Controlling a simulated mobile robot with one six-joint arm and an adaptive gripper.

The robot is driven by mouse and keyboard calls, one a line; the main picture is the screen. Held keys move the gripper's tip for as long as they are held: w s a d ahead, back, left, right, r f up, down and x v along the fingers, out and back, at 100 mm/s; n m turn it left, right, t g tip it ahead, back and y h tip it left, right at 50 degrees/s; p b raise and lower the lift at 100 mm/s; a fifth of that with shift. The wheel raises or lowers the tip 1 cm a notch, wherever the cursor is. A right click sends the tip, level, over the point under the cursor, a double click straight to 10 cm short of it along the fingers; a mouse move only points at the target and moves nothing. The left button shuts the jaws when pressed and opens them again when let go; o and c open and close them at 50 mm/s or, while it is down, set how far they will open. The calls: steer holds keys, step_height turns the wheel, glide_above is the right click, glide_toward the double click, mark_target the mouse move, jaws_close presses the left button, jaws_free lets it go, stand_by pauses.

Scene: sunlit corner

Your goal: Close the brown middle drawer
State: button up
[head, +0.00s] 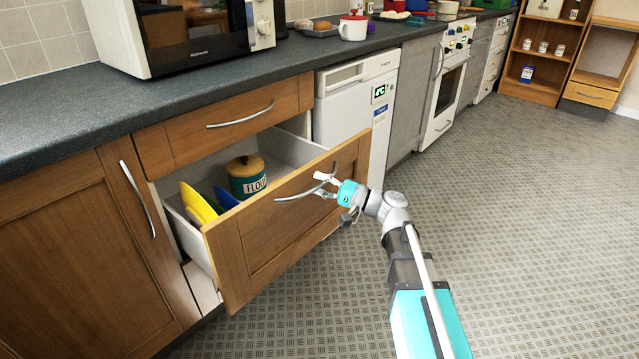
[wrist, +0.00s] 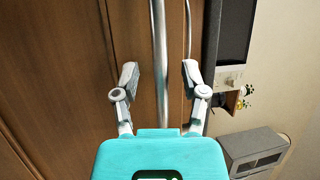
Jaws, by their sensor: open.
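The brown middle drawer (head: 262,242) stands pulled out below a shut top drawer in the head view. It holds a flour tin (head: 247,180), a yellow plate (head: 198,205) and a blue item (head: 226,198). Its curved metal handle (head: 300,190) is on its front. My gripper (head: 327,185) is at the right end of this handle, with its fingers apart. In the wrist view the handle bar (wrist: 160,60) runs between the two open fingers (wrist: 160,82). I cannot tell whether a finger touches the bar.
The shut top drawer (head: 225,122) is just above. A cupboard door (head: 85,250) is at the left and a white dishwasher (head: 350,110) at the right. The patterned floor (head: 530,220) at the right is clear.

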jaws_close()
stand_by(0.3)
steer(key=shift+a, duration=0.1)
steer(key=w+a, duration=0.7)
steer(key=a, duration=0.3)
steer(key=w+a, duration=0.7)
steer(key=a, duration=0.3)
steer(key=shift+w, duration=0.25)
jaws_free()
steer(key=shift+s+d, duration=0.1)
steer(key=shift+d, duration=0.05)
